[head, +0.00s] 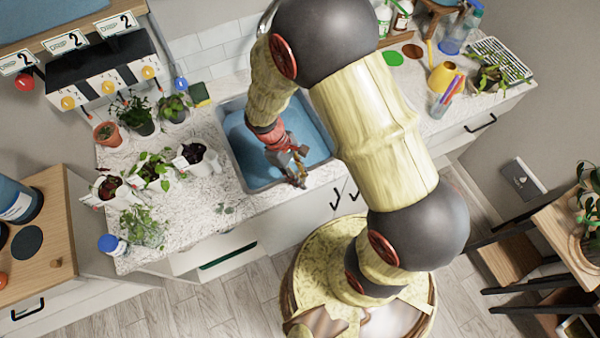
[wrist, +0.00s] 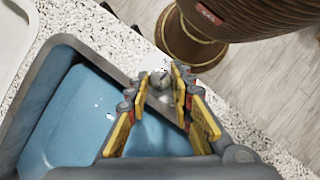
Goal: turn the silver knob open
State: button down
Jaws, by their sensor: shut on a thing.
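My gripper (head: 297,177) reaches down over the front edge of the blue sink (head: 242,150). In the wrist view the two yellow-padded fingers of my gripper (wrist: 163,76) come together around a small rounded silver-grey thing, which looks like the silver knob (wrist: 160,79). It sits at the sink's grey rim, and its sides are mostly hidden by the fingertips. My gripper is shut on it. In the head view the knob is too small and covered to make out.
Several potted plants (head: 152,170) stand on the speckled counter left of the sink. A box with yellow knobs (head: 107,80) is on the wall behind them. A yellow cup (head: 443,76) and a drying rack (head: 500,60) are at the right. Bare counter (head: 195,225) lies in front.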

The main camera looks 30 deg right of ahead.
jog(key=shift+n, duration=0.6)
jog(key=shift+t, duration=0.3)
jog(key=c, duration=1.6)
grip_release()
jog(key=shift+o, duration=0.2)
jog(key=v, duration=1.2)
jog(key=shift+a+h, duration=0.25)
jog(key=shift+h, duration=0.05)
